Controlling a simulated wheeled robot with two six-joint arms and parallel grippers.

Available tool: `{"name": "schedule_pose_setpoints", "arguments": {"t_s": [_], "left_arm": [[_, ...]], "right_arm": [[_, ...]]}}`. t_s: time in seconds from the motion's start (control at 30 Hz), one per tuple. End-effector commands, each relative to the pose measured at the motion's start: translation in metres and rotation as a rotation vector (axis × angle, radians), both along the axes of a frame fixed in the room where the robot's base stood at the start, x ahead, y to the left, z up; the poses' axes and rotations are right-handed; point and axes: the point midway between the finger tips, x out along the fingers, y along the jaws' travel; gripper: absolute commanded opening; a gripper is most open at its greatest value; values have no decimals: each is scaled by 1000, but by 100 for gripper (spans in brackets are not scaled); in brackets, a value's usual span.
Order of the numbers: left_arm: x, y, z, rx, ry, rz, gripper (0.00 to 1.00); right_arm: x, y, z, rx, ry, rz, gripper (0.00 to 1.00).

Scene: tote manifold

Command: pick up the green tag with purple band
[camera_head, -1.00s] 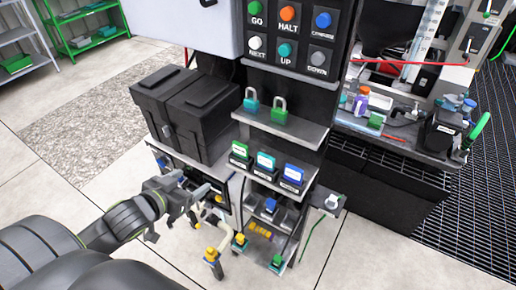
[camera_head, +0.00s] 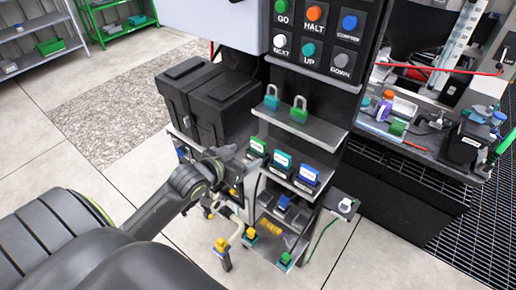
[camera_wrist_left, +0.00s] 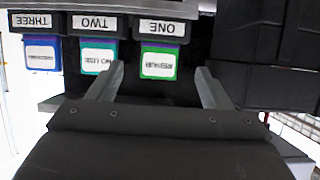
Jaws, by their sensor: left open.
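The green tag (camera_head: 257,147) stands at the left end of a row of three tags on the middle shelf in the head view. In the left wrist view the green tag (camera_wrist_left: 159,64) appears upside down under the label ONE, with a thin purple strip along one edge. My right gripper is not in view.
A teal tag (camera_head: 281,163) and a blue tag (camera_head: 307,177) stand right of the green one. Teal (camera_head: 271,98) and green (camera_head: 299,110) padlocks are on the shelf above. A black case (camera_head: 212,103) stands to the left. Yellow-topped valves (camera_head: 221,245) are below.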

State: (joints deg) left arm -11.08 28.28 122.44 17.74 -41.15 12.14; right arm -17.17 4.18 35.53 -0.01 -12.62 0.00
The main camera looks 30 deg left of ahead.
Motion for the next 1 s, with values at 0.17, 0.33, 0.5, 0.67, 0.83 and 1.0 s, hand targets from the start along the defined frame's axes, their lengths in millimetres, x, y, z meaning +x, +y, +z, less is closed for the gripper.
{"name": "schedule_pose_setpoints", "arguments": {"t_s": [0.17,0.33,0.5,0.67,0.83,1.0], "left_arm": [[9,-1,-3,0,-1,0,73],[25,-3,-4,-3,-1,0,73],[45,-4,-11,-3,-1,0,73],[56,-5,-17,-2,0,1,73],[58,-5,-18,0,-1,0,73],[58,-5,-18,0,-1,0,65]], "right_arm": [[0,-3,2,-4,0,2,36],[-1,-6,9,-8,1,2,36],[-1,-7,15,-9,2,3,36],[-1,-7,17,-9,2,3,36],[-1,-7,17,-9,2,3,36],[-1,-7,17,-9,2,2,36]]}}
